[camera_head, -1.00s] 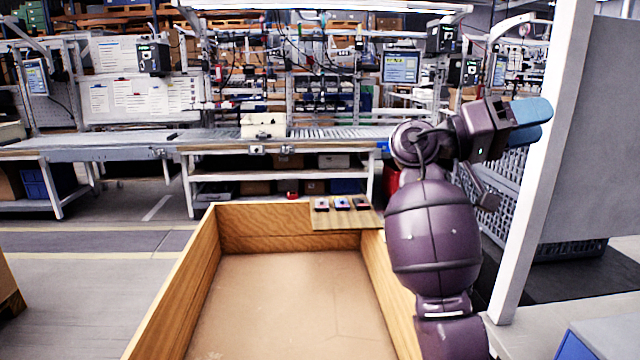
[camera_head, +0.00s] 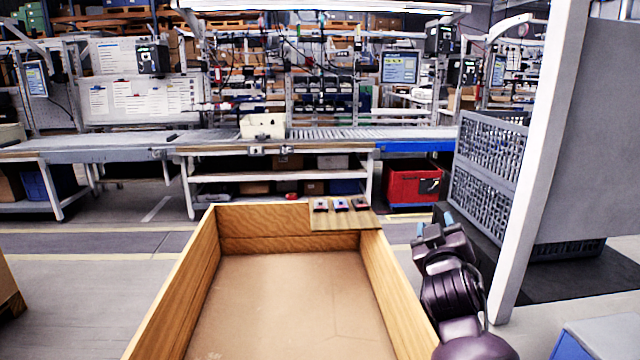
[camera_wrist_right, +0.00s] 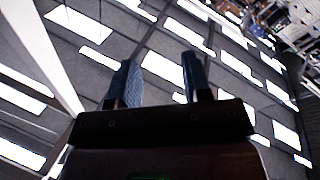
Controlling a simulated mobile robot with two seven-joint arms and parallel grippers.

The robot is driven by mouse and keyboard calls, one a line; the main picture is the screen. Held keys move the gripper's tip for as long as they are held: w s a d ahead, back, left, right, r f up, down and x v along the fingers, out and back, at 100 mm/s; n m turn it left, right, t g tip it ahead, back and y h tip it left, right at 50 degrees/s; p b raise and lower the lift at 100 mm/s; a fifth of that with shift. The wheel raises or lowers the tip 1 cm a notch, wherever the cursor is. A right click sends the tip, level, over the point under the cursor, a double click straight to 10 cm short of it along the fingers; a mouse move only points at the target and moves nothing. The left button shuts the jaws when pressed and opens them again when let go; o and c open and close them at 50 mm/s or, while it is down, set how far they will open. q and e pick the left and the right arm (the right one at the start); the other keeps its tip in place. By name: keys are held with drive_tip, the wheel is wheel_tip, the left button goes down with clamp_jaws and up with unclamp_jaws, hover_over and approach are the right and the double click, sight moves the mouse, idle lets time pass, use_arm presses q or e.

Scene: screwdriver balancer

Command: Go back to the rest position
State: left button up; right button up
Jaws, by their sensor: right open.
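My right gripper (camera_head: 434,222) is low at the right in the head view, just outside the right wall of the wooden box, with its blue fingertips pointing up. In the right wrist view the two fingers (camera_wrist_right: 158,85) stand apart with nothing between them, and the ceiling lights show behind. My left gripper is not in the head view.
An empty wooden box (camera_head: 190,285) fills the front middle. A small board (camera_head: 340,219) with three small devices sits on its far right corner. A white post (camera_head: 535,170) and grey crates (camera_head: 487,160) stand right of my arm. A red bin (camera_head: 411,185) lies beyond.

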drive_tip(key=s+f+m+g+y, duration=0.1)
drive_tip(key=s+f+g+y, duration=0.15)
drive_tip(key=s+f, duration=0.7)
drive_tip(key=s+f+g+y, duration=0.1)
drive_tip(key=s+f+y, duration=0.2)
drive_tip(key=s+f, duration=0.7)
drive_tip(key=s+d+f+m+g+h, duration=0.1)
drive_tip(key=s+d+f+g, duration=0.1)
drive_tip(key=s+f, duration=0.7)
drive_tip(key=s+d+f+g, duration=0.2)
drive_tip(key=s+f+g, duration=0.1)
drive_tip(key=s+f, duration=0.6)
drive_tip(key=shift+s+d+m+h+p, duration=0.35)
drive_tip(key=shift+s+d+m+p, duration=0.05)
